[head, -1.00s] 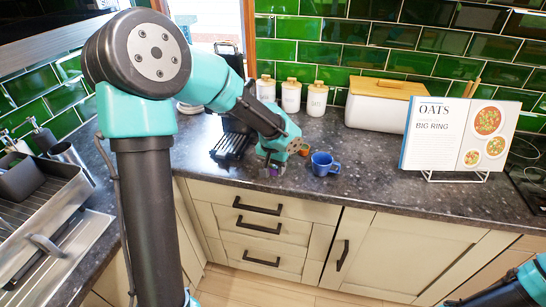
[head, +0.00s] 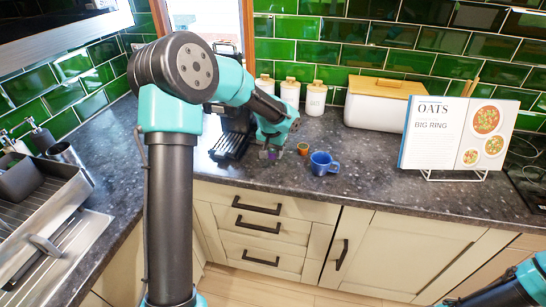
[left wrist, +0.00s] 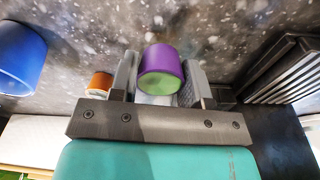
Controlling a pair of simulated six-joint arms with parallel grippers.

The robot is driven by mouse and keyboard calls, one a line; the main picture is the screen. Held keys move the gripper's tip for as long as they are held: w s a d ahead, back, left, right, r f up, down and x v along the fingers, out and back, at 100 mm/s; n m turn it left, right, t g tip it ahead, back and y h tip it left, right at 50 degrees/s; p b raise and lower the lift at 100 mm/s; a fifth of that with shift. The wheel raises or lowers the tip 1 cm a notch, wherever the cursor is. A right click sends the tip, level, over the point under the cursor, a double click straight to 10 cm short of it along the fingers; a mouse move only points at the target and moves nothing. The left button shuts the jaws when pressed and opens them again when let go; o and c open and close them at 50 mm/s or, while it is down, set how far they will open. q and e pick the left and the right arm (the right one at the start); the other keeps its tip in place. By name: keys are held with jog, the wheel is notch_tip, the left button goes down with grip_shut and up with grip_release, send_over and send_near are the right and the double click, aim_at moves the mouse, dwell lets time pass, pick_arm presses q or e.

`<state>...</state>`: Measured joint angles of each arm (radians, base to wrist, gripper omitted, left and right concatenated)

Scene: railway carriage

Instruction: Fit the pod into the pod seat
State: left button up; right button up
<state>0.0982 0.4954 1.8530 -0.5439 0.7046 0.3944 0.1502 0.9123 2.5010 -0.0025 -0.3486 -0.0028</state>
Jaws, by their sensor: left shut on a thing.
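My left gripper (head: 271,152) is shut on a small purple pod (left wrist: 161,68) with a pale green end. The left wrist view shows the pod between the two fingers, its green end turned toward the camera. In the head view the gripper is over the counter, just right of the black coffee machine (head: 236,122), and the pod is mostly hidden. I cannot make out the pod seat in either view. My right gripper is out of view; only part of that arm shows at the lower right.
A small orange pod (head: 303,149) and a blue mug (head: 323,163) stand right of the gripper. The machine's ribbed drip tray (left wrist: 285,72) is at right in the wrist view. White canisters (head: 290,92) and a bread bin (head: 383,106) stand behind. The front counter is clear.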

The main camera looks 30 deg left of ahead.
aim_at(271, 152)
pick_arm(q)
jog(key=shift+f, duration=1.3)
jog(key=shift+f, duration=0.1)
jog(key=o, duration=0.9)
jog(key=r, duration=0.4)
jog(key=s+r, duration=0.1)
jog(key=r, duration=0.7)
jog(key=shift+s+r, duration=0.1)
jog(key=shift+s, duration=0.15)
jog(key=shift+o, duration=0.5)
